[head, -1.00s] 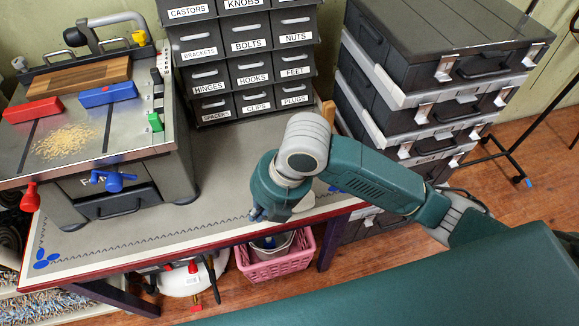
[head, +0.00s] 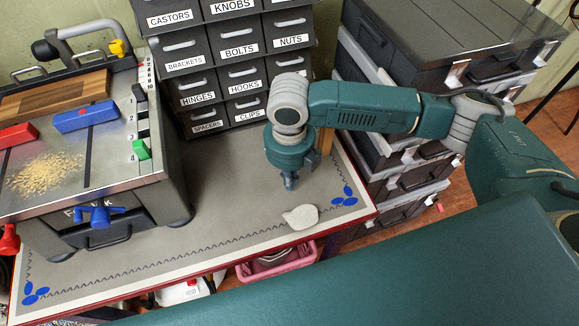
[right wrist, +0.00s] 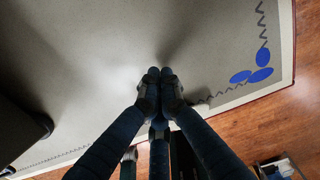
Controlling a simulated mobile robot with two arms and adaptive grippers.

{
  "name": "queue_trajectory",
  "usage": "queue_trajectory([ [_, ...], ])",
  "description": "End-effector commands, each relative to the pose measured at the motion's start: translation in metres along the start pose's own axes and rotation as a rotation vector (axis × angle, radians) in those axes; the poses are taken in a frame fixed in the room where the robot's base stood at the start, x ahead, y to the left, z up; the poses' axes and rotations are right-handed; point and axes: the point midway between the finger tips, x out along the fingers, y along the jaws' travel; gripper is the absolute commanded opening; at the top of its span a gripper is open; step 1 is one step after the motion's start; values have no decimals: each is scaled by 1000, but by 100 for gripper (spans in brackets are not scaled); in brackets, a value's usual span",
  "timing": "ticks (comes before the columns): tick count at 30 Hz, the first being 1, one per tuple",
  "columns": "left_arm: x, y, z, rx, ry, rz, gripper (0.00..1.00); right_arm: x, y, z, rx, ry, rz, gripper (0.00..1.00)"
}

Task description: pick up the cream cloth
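The cream cloth (head: 301,217) lies as a small flat rounded piece on the grey mat of the workbench (head: 215,222), near its front edge towards the right. My right gripper (head: 290,184) points down over the bench, just behind the cloth and apart from it in the head view. In the right wrist view its fingertips (right wrist: 155,76) are together with nothing seen between them. I cannot make out the cloth in that view; the fingers may hide it. My left gripper is not in view.
A grey machine (head: 85,150) with a wood board and colored blocks stands left on the bench. A labeled drawer cabinet (head: 238,70) stands behind my gripper. Stacked dark cases (head: 410,60) stand to the right. A pink basket (head: 275,266) is below the bench.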

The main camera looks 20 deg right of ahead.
Motion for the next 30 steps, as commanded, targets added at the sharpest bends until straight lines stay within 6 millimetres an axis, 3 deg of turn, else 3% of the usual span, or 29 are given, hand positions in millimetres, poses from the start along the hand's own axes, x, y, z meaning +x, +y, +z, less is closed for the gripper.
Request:
queue_trajectory([
  [2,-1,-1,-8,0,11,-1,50,16,0,-1,1,3,-1,0],
  [9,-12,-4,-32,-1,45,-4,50,15,0,-32,-1,1,1,0],
  [25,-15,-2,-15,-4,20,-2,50,15,0,-42,1,-1,0,0],
  [30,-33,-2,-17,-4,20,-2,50,12,0,-65,-2,3,0,0],
])
